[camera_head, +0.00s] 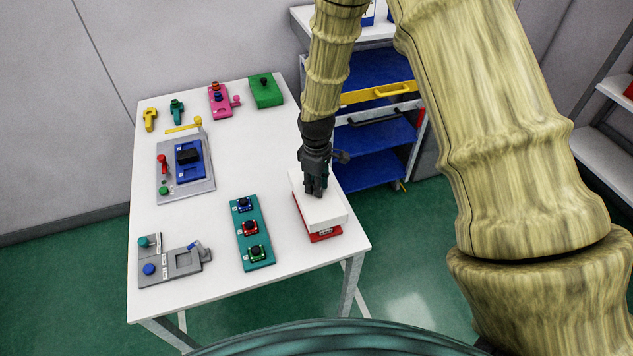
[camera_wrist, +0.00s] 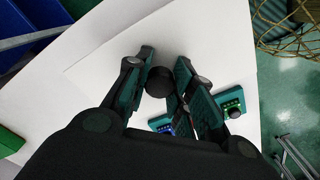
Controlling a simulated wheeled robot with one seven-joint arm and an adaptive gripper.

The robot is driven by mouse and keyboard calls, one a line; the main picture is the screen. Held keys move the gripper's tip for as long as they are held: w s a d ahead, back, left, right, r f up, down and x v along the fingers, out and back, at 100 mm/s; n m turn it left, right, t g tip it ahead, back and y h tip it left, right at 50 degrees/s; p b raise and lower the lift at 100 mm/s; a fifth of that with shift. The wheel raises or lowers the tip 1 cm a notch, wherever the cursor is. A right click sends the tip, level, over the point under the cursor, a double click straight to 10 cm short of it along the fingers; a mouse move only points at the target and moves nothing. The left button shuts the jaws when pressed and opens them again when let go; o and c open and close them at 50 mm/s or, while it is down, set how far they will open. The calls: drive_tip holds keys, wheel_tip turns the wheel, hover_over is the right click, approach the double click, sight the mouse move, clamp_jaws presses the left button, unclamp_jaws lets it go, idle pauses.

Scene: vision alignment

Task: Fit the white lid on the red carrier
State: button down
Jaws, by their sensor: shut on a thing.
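The white lid (camera_head: 326,214) is a flat box-like cover over the red carrier (camera_head: 326,237) at the right side of the table. Red shows under the lid along its left and front edges; I cannot tell whether it is fully seated or slightly above. My gripper (camera_head: 315,190) points down at the lid from above. In the wrist view my gripper (camera_wrist: 162,88) has its fingers around the round black knob (camera_wrist: 158,82), shut on it. The lid's white top (camera_wrist: 205,42) spreads beyond the fingers. Most of the carrier is hidden by the lid.
A teal board (camera_head: 240,226) with several small coloured devices lies just left of the carrier. Grey fixtures (camera_head: 182,285), a grey tray (camera_head: 205,188), a pink block (camera_head: 218,108) and a green box (camera_head: 266,92) stand elsewhere. A blue shelf cart (camera_head: 375,130) stands behind the table's right edge.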

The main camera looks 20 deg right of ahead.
drive_tip(key=shift+f+b, duration=1.3)
drive_tip(key=shift+f, duration=1.75)
drive_tip(key=c, duration=1.1)
unclamp_jaws()
drive_tip(key=shift+c, duration=0.2)
wheel_tip(320, 180, up, 12)
drive_tip(key=shift+f, duration=0.1)
